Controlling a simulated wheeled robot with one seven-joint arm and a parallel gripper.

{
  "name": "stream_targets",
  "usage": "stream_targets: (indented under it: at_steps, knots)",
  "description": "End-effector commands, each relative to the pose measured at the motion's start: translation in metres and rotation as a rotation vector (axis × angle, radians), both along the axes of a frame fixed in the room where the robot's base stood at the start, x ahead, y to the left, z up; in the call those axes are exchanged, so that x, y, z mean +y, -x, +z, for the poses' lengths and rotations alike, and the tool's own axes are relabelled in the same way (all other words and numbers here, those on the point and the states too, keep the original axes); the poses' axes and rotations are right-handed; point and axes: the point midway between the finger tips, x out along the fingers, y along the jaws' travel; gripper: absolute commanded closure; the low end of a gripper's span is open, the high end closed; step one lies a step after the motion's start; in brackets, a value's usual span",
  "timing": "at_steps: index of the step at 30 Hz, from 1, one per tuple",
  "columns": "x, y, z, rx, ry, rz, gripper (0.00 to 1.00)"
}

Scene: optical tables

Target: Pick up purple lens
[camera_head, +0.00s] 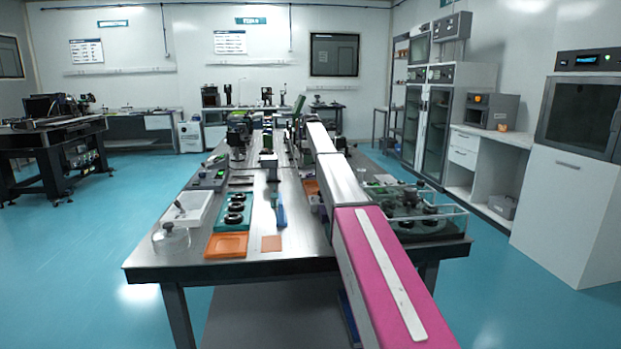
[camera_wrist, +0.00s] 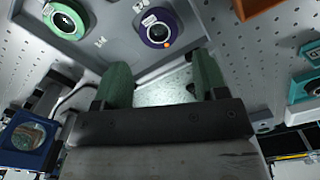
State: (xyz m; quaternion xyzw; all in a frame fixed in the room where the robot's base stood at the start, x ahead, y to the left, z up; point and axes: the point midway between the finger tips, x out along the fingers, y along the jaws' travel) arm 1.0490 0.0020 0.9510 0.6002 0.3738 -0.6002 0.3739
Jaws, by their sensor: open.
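The lens lies just beyond the fingertips, roughly in line with the gap, and is not touched. In the head view my arm reaches over the long table, and I cannot make out the purple lens there.
A green ring lens (camera_wrist: 65,18) lies left of the purple one in the tray. A blue-framed optic (camera_wrist: 28,138) is at lower left, teal mounts (camera_wrist: 306,88) at right, and an orange piece (camera_wrist: 254,6) at top right. The long metal table (camera_head: 165,262) is crowded with equipment.

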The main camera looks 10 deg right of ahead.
Motion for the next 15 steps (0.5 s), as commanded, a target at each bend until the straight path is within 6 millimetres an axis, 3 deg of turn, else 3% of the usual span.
stream_targets:
  at_steps: [3,10,15]
  knots:
    - [0.0,0.0,-0.015,0.001,0.0,0.0,0.34]
    - [-0.001,0.0,-0.03,0.001,0.0,0.0,0.34]
    - [-0.002,-0.001,-0.054,0.002,0.0,0.0,0.34]
